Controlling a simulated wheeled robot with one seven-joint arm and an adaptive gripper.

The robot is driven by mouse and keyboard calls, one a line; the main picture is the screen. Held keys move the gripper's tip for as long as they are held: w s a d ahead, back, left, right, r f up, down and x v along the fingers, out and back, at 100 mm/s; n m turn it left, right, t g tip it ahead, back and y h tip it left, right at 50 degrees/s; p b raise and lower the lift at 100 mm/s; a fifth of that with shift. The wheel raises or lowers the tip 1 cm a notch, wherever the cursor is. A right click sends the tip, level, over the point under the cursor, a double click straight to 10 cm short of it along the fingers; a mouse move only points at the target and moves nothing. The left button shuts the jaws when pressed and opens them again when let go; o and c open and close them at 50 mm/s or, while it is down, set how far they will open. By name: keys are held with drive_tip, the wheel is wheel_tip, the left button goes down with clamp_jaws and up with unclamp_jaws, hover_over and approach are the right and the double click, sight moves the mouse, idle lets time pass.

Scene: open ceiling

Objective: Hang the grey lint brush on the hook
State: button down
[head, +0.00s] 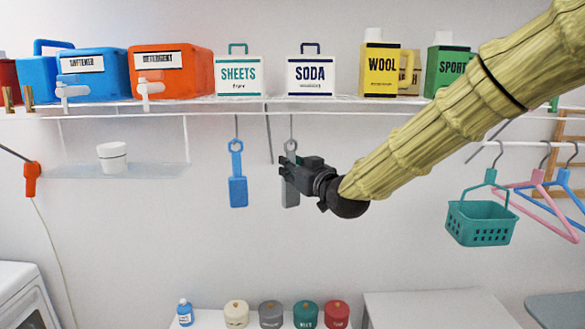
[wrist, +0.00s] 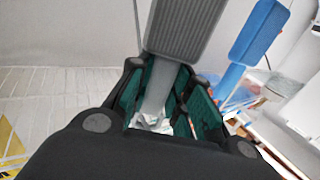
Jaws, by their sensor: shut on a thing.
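The grey lint brush (head: 290,194) is upright below the shelf in the head view, partly covered by my gripper (head: 285,172). Its top end is close to a thin hook (head: 291,128) that hangs down from the shelf. I cannot tell whether the brush's hole is around the hook or only in front of it. My gripper is shut on the brush's handle. In the wrist view the grey brush head (wrist: 178,35) points up between the fingers of my gripper (wrist: 160,100), and the handle runs down between the green pads.
A blue brush (head: 238,190) hangs from another hook just left of the grey one; it also shows in the wrist view (wrist: 258,32). The wire shelf (head: 330,102) above holds several boxes. A teal basket (head: 480,222) and hangers hang at right.

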drive_tip(key=c, duration=1.2)
unclamp_jaws()
drive_tip(key=shift+c, duration=0.2)
drive_tip(key=v, duration=1.2)
wheel_tip(320, 180, down, 24)
drive_tip(key=d+m+g+h+b, duration=0.2)
drive_tip(key=d+g+h+b, duration=0.1)
drive_tip(key=s+d+f+m+g+h+b, duration=0.15)
drive_tip(key=s+f, duration=0.35)
drive_tip(key=f, duration=0.9)
drive_tip(key=s+d+f+m+g+h+b, duration=0.1)
drive_tip(key=s+d+f+g+b, duration=0.3)
drive_tip(key=f, duration=0.9)
drive_tip(key=s+d+f+m+g+h+b, duration=0.1)
drive_tip(key=s+d+f+g+b, duration=0.1)
drive_tip(key=s+f, duration=1.3)
drive_tip(key=s+d+f+m+g+h+b, duration=0.1)
drive_tip(key=s+d+f+g, duration=0.4)
drive_tip(key=s+f, duration=1)
drive_tip(key=s+d+h+b, duration=0.1)
drive_tip(key=s+b, duration=0.1)
drive_tip(key=s, duration=0.2)
drive_tip(key=shift+s+d+f, duration=0.2)
drive_tip(key=shift+s+f, duration=0.05)
drive_tip(key=shift+s, duration=0.1)
